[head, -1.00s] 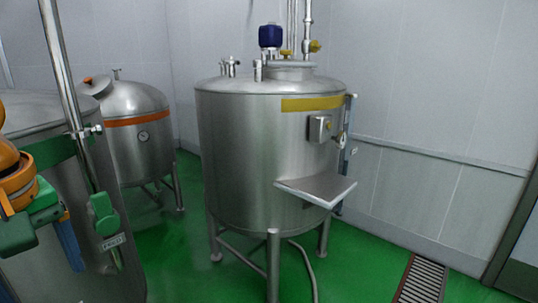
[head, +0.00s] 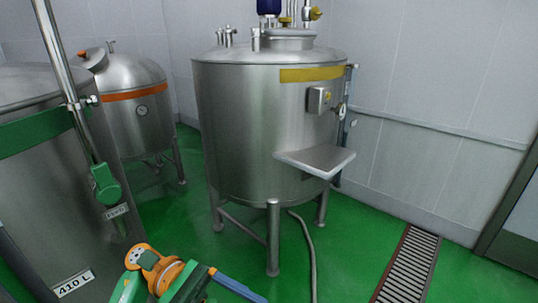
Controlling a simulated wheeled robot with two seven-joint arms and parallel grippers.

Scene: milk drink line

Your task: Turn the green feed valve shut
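The green feed valve (head: 107,185) is on the pipe at the front of the left steel tank, above a small label (head: 116,212) that seems to read FEED. Its green body hangs at the lower end of the slanted steel pipe (head: 62,60). My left arm, orange and green, is at the bottom of the head view, and its blue gripper part (head: 237,285) points to the lower right. It is below and to the right of the valve and apart from it. Whether its fingers are open is not clear. My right gripper is not in view.
The left tank (head: 40,185) has a green band and a 410 L plate. A tank with an orange band (head: 140,120) stands behind. A large yellow-banded tank (head: 250,150) with a tray (head: 315,162) stands in the middle. Green floor and a drain grate (head: 408,268) lie right.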

